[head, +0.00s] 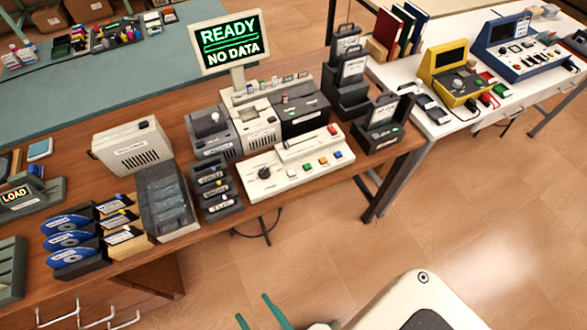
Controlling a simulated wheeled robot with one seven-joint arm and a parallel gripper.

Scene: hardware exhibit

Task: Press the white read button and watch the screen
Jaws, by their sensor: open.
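My gripper (252,307), with teal fingers, is low at the bottom edge, open and empty, well short of the bench and apart from the panel.
A dark slotted rack (215,188) stands left of the panel, and a black card holder (380,122) stands right of it. Blue discs (70,240) and a grey ribbed unit (166,200) are farther left. A white table (430,125) adjoins at right. Floor in front is clear.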

